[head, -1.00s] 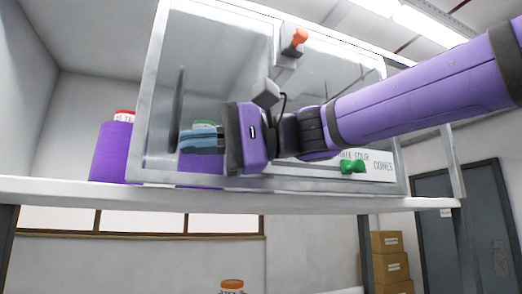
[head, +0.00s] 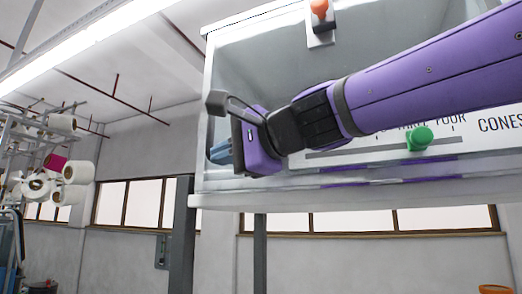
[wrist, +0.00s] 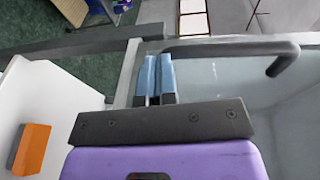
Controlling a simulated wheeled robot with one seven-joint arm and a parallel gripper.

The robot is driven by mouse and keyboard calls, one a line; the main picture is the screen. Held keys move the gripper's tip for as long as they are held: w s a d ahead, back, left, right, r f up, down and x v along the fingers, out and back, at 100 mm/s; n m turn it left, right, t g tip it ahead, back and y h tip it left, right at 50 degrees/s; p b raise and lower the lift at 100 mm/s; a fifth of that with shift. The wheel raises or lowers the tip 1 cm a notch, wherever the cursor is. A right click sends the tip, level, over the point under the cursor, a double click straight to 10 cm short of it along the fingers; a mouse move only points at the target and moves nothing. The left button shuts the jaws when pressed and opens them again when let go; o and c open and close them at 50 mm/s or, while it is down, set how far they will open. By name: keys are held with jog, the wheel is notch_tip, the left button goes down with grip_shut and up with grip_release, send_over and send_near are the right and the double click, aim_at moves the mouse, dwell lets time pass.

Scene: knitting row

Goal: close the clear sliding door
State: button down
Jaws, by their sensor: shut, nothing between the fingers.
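The clear-fronted cabinet (head: 204,110) stands on a pale shelf, its left edge in the middle of the head view. In the wrist view the clear pane (wrist: 235,85) lies to the right, with a dark bar handle (wrist: 230,47) across its top. My gripper (head: 220,152) is at the cabinet's lower left front. Its blue fingers (wrist: 157,78) are shut and empty, with the tips close to the handle's left end; I cannot tell if they touch it. How far the door stands open is unclear.
An orange knob (head: 320,9) sits on a bracket at the cabinet's top, and a green knob (head: 419,138) is low on its front, below my arm. A rack of yarn cones (head: 62,172) stands far left. Open room lies left of the cabinet.

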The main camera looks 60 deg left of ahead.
jog(key=shift+s+a, duration=0.7)
jog(key=shift+a, duration=0.2)
jog(key=shift+r, duration=0.1)
